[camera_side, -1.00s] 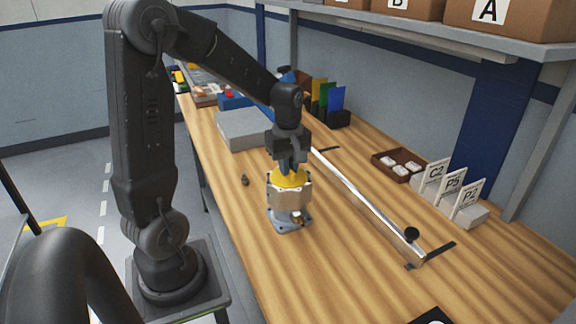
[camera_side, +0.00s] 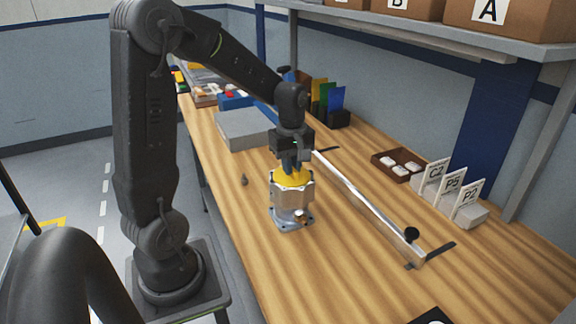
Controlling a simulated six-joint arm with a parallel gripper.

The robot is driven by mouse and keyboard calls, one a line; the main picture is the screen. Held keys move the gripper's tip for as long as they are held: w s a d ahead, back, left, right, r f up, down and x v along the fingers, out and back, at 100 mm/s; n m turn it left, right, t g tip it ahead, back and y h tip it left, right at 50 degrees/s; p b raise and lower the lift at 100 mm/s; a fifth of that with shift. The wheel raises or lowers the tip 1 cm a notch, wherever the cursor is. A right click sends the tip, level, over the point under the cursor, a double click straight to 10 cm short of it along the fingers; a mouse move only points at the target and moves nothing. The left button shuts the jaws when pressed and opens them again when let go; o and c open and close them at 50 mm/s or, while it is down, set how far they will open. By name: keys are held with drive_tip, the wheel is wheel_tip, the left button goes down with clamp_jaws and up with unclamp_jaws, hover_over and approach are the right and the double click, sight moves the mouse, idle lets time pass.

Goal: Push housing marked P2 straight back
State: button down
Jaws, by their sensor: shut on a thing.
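A silvery metal housing (camera_side: 291,200) with a yellow top (camera_side: 293,176) and a flanged base stands upright on the wooden bench. I cannot read a mark on it. My gripper (camera_side: 292,168) points down from above, shut on the yellow top; the fingertips are partly hidden. A white card reading P2 (camera_side: 471,195) stands on a light block at the right, beside cards marked P5 (camera_side: 452,183) and C2 (camera_side: 435,172).
A brown tray (camera_side: 376,158) holds white pieces. The front bench is mostly clear.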

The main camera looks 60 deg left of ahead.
drive_tip(key=w, duration=1)
drive_tip(key=shift+w, duration=0.2)
drive_tip(key=c, duration=1.1)
unclamp_jaws()
wheel_tip(320, 180, up, 14)
